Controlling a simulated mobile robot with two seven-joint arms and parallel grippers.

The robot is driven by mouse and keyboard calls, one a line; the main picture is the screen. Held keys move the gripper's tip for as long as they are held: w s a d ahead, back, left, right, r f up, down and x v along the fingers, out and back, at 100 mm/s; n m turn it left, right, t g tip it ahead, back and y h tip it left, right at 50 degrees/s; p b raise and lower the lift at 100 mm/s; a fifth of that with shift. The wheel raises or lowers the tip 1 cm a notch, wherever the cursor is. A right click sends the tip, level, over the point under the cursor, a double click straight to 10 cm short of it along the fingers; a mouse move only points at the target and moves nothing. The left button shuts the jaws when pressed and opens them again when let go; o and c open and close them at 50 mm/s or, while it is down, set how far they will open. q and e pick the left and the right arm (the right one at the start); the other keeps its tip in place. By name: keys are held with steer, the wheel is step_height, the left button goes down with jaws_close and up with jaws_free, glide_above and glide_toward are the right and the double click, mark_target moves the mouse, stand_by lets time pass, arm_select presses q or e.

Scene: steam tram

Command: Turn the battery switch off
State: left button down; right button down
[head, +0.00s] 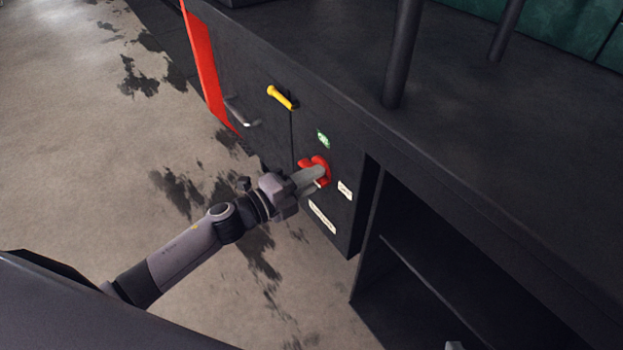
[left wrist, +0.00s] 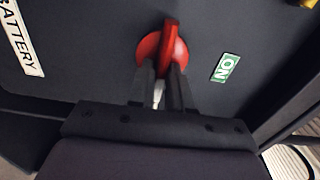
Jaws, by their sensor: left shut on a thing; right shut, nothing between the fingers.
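The red battery switch (head: 306,163) is on the dark cabinet front; it also shows in the left wrist view (left wrist: 169,42). My left gripper (head: 319,176) is shut on the switch's raised handle. In the left wrist view the handle runs up and down the picture and does not point at the green ON label (left wrist: 225,67). That label (head: 323,139) sits above the switch in the head view. A small white label (head: 345,190) is right of it, its text too small to read. My right gripper (head: 454,346) barely shows at the bottom edge, shut and empty.
The BATTERY label (left wrist: 20,38) is on the panel below the switch. A yellow handle (head: 282,97) and a metal bar handle (head: 242,112) are further left. An open recess (head: 430,290) lies right of the panel. Dark posts (head: 402,55) rise above.

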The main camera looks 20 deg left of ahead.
stand_by(0.4)
arm_select(q)
steer(key=c, duration=1.1)
jaws_free()
steer(key=shift+c, duration=0.2)
steer(key=shift+s+a, duration=0.1)
steer(key=v, duration=0.7)
steer(key=shift+p, duration=0.3)
steer(key=shift+s+f, duration=0.1)
